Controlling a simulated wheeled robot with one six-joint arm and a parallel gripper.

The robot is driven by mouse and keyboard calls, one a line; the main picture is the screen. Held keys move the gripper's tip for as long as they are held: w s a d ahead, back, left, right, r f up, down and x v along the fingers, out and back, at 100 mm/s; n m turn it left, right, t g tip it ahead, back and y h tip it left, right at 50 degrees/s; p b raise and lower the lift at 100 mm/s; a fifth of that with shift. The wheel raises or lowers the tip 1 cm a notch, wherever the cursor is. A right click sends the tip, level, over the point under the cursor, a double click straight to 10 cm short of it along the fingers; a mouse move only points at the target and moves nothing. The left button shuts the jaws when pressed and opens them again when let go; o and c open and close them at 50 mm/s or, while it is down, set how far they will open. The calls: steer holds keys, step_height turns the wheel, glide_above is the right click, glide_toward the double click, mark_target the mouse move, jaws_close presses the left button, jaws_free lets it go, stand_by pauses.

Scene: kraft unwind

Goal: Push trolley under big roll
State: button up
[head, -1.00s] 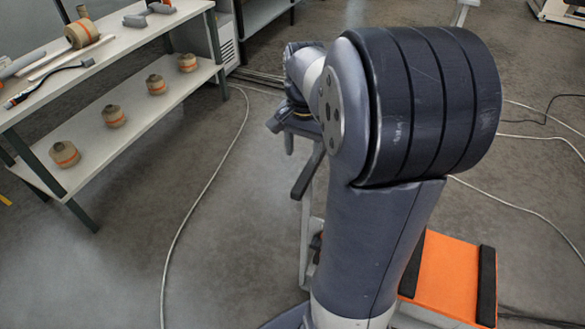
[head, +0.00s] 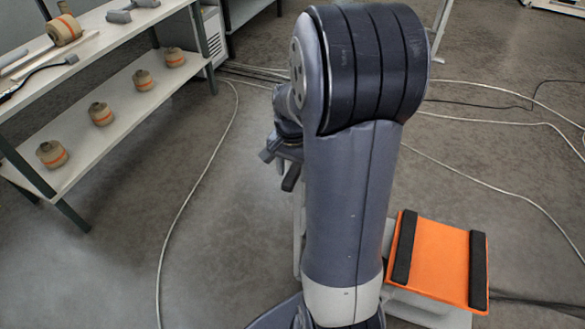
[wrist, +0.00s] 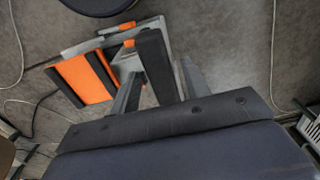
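The trolley shows an orange deck (head: 437,262) with two black strips at the lower right of the head view. It also shows in the wrist view (wrist: 87,78), with a grey frame and small orange parts. Its black handle bar (wrist: 153,62) runs between the fingers of my gripper (wrist: 162,66) in the wrist view. The fingers stand on either side of the bar, with narrow gaps showing, so the gripper looks open around it. In the head view my arm hides most of my gripper (head: 283,150) and the trolley's handle side. No big roll is visible in the current frames.
A two-level shelf (head: 105,140) at the left holds several small kraft rolls, with tools on top. A light cable (head: 190,195) crosses the floor left of my arm. More cables (head: 480,183) lie behind and right of the trolley. The floor between shelf and arm is otherwise clear.

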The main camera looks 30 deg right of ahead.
jaws_close()
steer(key=shift+s+d, duration=0.1)
steer(key=shift+d, duration=0.05)
stand_by(0.4)
